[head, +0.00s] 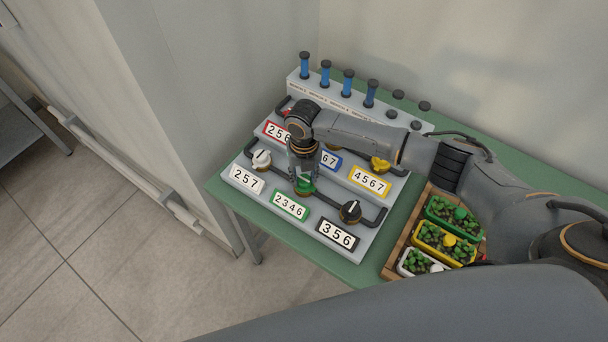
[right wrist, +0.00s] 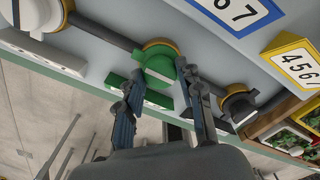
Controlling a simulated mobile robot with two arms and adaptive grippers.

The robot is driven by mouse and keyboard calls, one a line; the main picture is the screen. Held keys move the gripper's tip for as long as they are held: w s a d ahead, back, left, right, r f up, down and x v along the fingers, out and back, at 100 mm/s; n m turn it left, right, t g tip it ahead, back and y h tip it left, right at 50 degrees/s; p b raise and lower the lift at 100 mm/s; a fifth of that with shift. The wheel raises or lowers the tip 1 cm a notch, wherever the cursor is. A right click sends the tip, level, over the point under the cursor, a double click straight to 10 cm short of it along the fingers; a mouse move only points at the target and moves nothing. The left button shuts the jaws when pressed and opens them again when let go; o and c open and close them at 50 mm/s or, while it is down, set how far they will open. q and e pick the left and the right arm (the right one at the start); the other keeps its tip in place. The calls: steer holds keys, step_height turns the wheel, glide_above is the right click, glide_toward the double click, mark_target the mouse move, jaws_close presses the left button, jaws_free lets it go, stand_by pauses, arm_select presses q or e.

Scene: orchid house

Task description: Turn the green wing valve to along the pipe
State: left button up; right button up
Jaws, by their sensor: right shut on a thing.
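The green wing valve (head: 306,186) sits on the front pipe (head: 327,200) of the grey panel, behind the label 2346 (head: 289,206). My right gripper (head: 303,178) comes down on it from above and is shut on it. In the right wrist view the green valve (right wrist: 160,68) shows between the two fingertips, with the pipe (right wrist: 203,77) on both sides of it. The fingers partly cover the wing, so its exact angle to the pipe is hard to tell. My left gripper is out of view.
On the same pipe are a white valve (head: 261,158) to the left and a black valve (head: 350,211) to the right. A yellow valve (head: 379,164) is behind. A wooden tray (head: 391,265) with planted boxes stands at right.

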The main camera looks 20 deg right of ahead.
mark_target(304, 179)
steer(key=o, duration=1.2)
steer(key=shift+r, duration=0.5)
step_height(304, 179, up, 11)
steer(key=shift+f, duration=0.1)
